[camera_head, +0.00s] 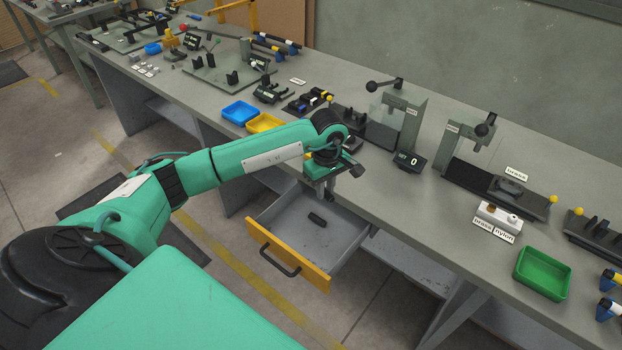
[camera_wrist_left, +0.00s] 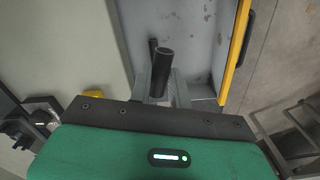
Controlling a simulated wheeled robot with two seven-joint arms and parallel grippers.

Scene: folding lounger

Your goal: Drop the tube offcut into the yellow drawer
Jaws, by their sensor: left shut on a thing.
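The yellow drawer (camera_head: 287,258) stands pulled out below the bench, with a yellow front, a black handle and a grey inside. Its yellow edge also shows in the left wrist view (camera_wrist_left: 237,50). My left gripper (camera_head: 329,196) is over the drawer's open inside, near the bench side. In the left wrist view it is shut on a black tube offcut (camera_wrist_left: 163,60), held between the fingertips. Another short black piece (camera_head: 317,219) lies on the drawer floor, partly hidden behind the held tube in the wrist view (camera_wrist_left: 153,47). My right gripper is not in view.
The bench edge runs close behind my left gripper. On the bench are a blue tray (camera_head: 239,112), a yellow tray (camera_head: 265,123), a green tray (camera_head: 542,273), a small display (camera_head: 409,161) and several fixtures. The drawer floor is mostly clear.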

